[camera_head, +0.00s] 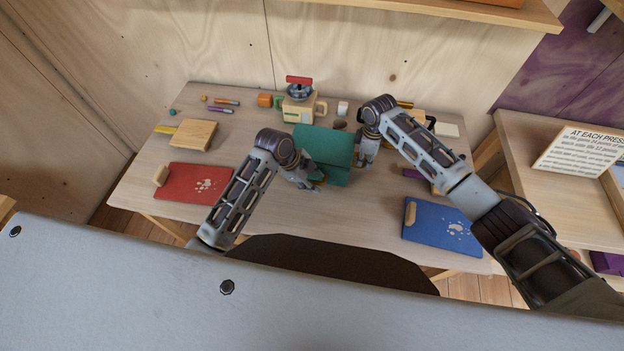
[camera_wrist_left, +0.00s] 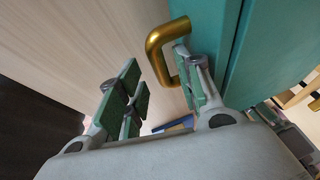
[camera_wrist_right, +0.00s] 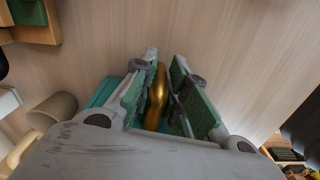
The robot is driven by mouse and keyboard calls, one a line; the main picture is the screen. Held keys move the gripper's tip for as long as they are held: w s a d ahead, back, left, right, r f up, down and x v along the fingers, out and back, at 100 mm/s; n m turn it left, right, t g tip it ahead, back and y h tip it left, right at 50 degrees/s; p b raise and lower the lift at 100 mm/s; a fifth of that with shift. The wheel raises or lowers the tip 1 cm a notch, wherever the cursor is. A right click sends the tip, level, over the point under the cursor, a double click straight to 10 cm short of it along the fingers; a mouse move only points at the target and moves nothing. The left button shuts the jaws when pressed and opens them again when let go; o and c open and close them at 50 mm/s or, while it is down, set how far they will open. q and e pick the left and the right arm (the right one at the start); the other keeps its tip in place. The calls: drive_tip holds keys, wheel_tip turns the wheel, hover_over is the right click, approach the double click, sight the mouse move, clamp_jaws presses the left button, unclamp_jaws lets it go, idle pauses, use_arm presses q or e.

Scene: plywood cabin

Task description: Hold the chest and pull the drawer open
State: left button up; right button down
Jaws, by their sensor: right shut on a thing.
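The teal chest (camera_head: 325,145) stands at the middle of the table. Its drawer front (camera_head: 337,177) faces me, and a gold handle (camera_wrist_left: 160,48) on it shows in the left wrist view. My left gripper (camera_head: 308,184) is at this handle with its jaws apart. One finger is close against the handle's inner side, the other stands off outside it. My right gripper (camera_head: 365,160) is at the chest's right side. In the right wrist view its pads are shut on a second gold handle (camera_wrist_right: 156,98). Teal shows just behind that handle.
A red board (camera_head: 190,182) lies on the table (camera_head: 270,208) at left, and a blue board (camera_head: 440,222) at right. A wooden block (camera_head: 188,134) lies at the back left. A toy coffee machine (camera_head: 298,108) and cups stand behind the chest. The table in front of the chest is clear.

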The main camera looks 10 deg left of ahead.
use_arm(q)
drive_tip(key=shift+c, duration=0.2)
clamp_jaws()
drive_tip(key=shift+s, duration=0.15)
drive_tip(key=shift+s+a, duration=0.15)
drive_tip(key=shift+s, duration=2.45)
drive_tip(key=shift+s+a, duration=0.15)
drive_tip(key=shift+s, duration=2.4)
drive_tip(key=shift+o, duration=0.2)
unclamp_jaws()
drive_tip(key=shift+w, duration=0.1)
